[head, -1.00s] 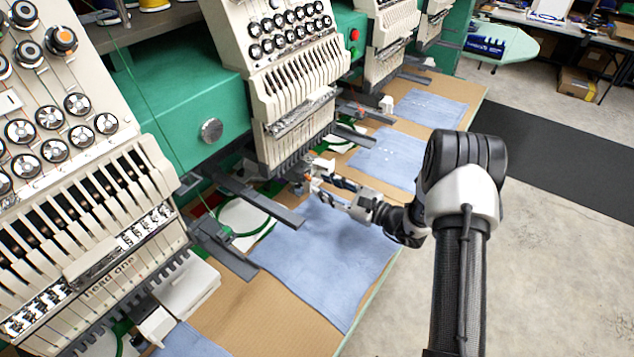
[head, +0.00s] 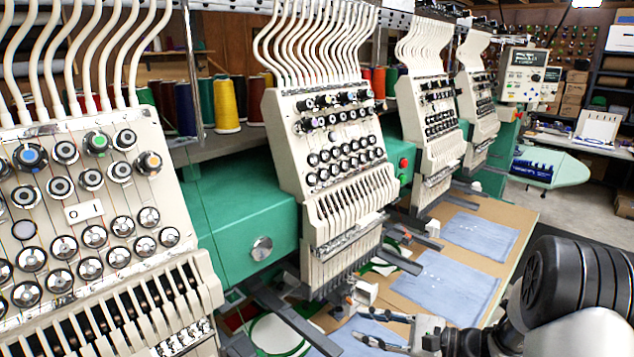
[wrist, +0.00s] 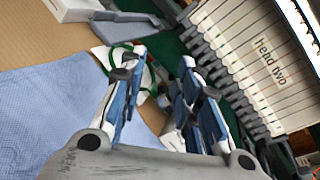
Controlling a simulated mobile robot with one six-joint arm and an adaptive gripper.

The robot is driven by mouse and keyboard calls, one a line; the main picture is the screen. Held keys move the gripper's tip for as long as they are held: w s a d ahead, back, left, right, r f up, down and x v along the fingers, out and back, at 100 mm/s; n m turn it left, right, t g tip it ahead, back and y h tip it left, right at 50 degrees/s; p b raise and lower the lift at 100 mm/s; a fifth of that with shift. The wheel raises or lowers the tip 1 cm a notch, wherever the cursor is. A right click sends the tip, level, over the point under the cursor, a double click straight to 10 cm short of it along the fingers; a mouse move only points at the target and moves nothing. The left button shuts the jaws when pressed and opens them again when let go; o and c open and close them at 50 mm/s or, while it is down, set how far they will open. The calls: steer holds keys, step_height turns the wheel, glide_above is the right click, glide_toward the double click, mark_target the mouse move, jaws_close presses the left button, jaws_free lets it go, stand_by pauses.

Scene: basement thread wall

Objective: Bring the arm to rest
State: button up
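My gripper (head: 358,325) reaches in from the lower right of the head view, low in front of the second embroidery head (head: 335,220). In the wrist view my gripper (wrist: 158,68) has its two fingers apart with nothing held between them. The head labelled "head two" (wrist: 265,70) is close on the right there. A blue cloth (wrist: 50,105) lies on the tan table (wrist: 30,30) at the left. A white hoop area with a green rim shows beyond the fingertips, partly hidden by them.
The first embroidery head (head: 90,210) stands at the left, and further heads (head: 430,120) stand behind. Dark bracket arms (head: 290,315) jut over the table (head: 500,210). Blue cloths (head: 455,285) lie along it. Open floor shows past the table at the right.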

steer(key=s+a+r+n+g+h, duration=0.3)
steer(key=s+a+r+n, duration=0.15)
steer(key=s, duration=0.35)
steer(key=s+a+r+n+g+h, duration=0.25)
steer(key=s+n+g, duration=0.2)
steer(key=s, duration=0.35)
steer(key=s+d+r+n+t+h, duration=0.4)
steer(key=s+d+n+h, duration=0.3)
steer(key=s, duration=0.5)
steer(key=shift+d+r+n+t+h, duration=0.4)
steer(key=shift+d+t+h, duration=0.15)
steer(key=shift+d+h, duration=0.45)
steer(key=shift+a, duration=0.1)
